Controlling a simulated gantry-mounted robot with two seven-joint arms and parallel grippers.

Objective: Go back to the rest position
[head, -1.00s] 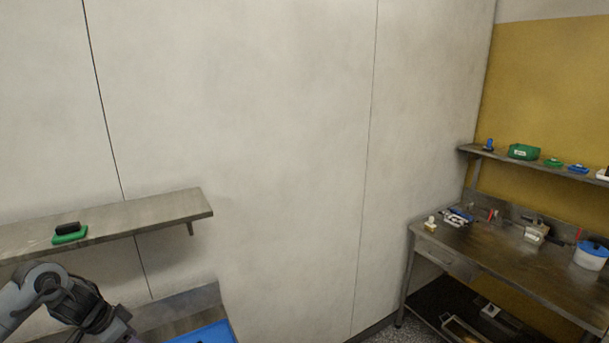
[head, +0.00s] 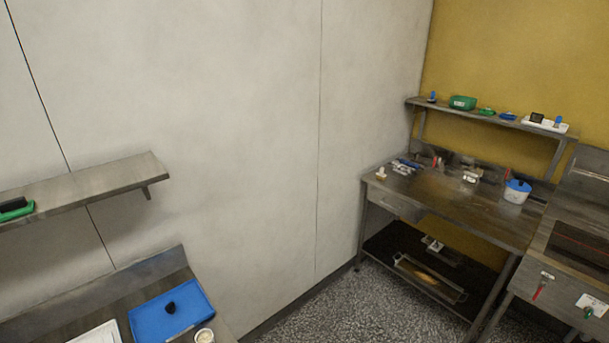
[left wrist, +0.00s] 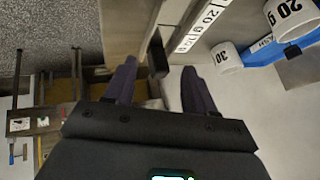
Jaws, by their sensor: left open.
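My left gripper (left wrist: 156,88) shows in the left wrist view with its two dark fingers spread apart and nothing between them. The picture there is turned over, with the floor at the upper left and a steel bench edge beyond the fingers. In the head view neither gripper is visible. My right gripper is in no view.
A wall shelf (head: 104,183) juts out above. A steel table (head: 455,208) stands at the right. The speckled floor (head: 318,300) between is clear.

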